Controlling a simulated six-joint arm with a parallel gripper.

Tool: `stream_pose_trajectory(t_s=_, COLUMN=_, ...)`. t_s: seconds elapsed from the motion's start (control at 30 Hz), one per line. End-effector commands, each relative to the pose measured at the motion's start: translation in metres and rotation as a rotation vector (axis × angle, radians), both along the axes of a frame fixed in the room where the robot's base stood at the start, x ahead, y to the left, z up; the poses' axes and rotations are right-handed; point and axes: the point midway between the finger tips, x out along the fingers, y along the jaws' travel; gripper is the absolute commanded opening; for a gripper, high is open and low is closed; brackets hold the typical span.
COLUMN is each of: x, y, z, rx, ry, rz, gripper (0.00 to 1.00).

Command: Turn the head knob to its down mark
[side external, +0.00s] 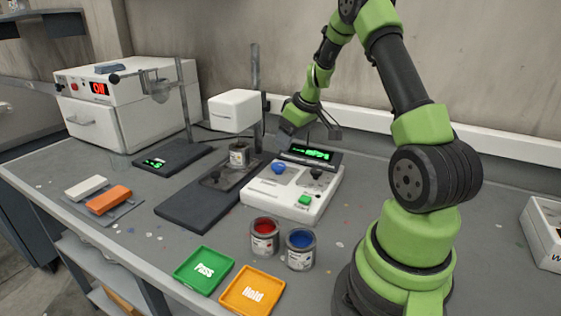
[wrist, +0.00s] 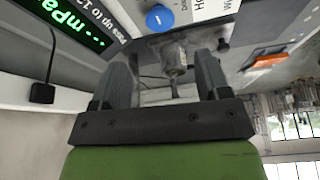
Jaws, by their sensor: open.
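The white control box (side external: 292,190) stands in the middle of the bench. It carries a blue knob (side external: 278,168), a black knob (side external: 316,174) and a green button (side external: 304,200). The blue knob also shows at the top of the wrist view (wrist: 159,18); lettering beside it is cut off, and I cannot read its setting. My gripper (side external: 328,124) is open and empty, above and behind the box's lit display (side external: 310,153). In the wrist view my open fingers (wrist: 164,72) are apart from the knob.
The white mixer head (side external: 234,110) on its post is left of my gripper, with a can (side external: 239,155) below it. Red (side external: 264,236) and blue (side external: 300,248) paint cans stand in front of the box. Green (side external: 204,270) and orange (side external: 252,291) trays lie at the front.

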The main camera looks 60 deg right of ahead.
Motion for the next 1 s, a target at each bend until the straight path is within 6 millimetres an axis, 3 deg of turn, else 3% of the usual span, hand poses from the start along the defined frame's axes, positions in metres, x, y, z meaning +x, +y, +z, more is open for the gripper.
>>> stream_pose_trajectory(t_s=0.3, x=0.021, y=-0.002, z=-0.053, rx=0.001, ry=0.005, rz=0.000, gripper=0.70)
stream_pose_trajectory(t_s=0.5, x=0.031, y=-0.004, z=-0.077, rx=-0.001, ry=0.003, rz=-0.001, gripper=0.70)
stream_pose_trajectory(t_s=0.9, x=0.035, y=-0.005, z=-0.086, rx=-0.002, ry=0.002, rz=-0.001, gripper=0.70)
stream_pose_trajectory(t_s=0.93, x=0.035, y=-0.005, z=-0.086, rx=-0.002, ry=0.002, rz=-0.001, gripper=0.67)
stream_pose_trajectory(t_s=1.0, x=0.035, y=-0.005, z=-0.086, rx=-0.002, ry=0.002, rz=-0.001, gripper=0.51)
